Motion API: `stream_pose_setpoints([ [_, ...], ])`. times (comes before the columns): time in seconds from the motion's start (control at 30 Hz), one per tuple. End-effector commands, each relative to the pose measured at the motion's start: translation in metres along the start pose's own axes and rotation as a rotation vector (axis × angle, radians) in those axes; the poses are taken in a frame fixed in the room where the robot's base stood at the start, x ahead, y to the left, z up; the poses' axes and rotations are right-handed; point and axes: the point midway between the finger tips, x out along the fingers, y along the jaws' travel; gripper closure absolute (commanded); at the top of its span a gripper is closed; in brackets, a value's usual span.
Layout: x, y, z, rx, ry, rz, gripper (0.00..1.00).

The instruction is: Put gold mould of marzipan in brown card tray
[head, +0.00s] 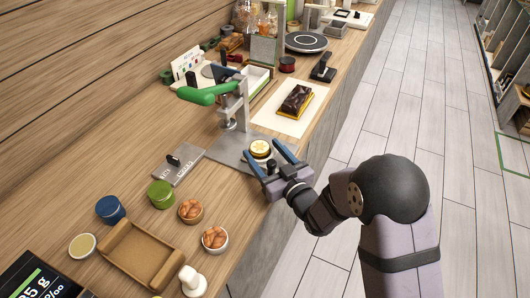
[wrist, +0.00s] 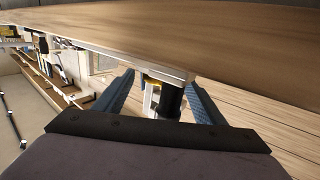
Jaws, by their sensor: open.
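My gripper (head: 260,147) is open at the lever press, its blue fingers on either side of a small round piece with a pale top and yellow motif (head: 260,147). I cannot tell whether they touch it. The open fingers also show in the wrist view (wrist: 164,85), with a dark cylinder (wrist: 168,99) between them. The brown card tray (head: 120,260) lies empty at the lower left. A gold-brown mould with orange-brown contents (head: 190,210) stands right of the tray, beside a paler one (head: 215,238). I cannot tell which round piece holds marzipan.
The press (head: 232,108) has a green handle and grey base. Near the tray are blue (head: 109,208) and green (head: 160,193) tins, a cream-topped round (head: 82,245) and a white knobbed piece (head: 192,281). A chocolate-coloured block (head: 295,101) lies on a pale board.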

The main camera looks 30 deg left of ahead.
Motion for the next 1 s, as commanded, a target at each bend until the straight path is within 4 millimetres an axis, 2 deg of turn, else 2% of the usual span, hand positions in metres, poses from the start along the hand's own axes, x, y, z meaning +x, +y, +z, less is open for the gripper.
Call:
stream_pose_setpoints([
  [0.17,-0.002,0.000,0.001,0.000,-0.002,0.001,0.36],
  [0.7,-0.066,0.002,-0.001,-0.001,0.001,0.001,0.36],
  [1.0,-0.073,0.001,-0.002,-0.001,0.000,0.000,0.32],
])
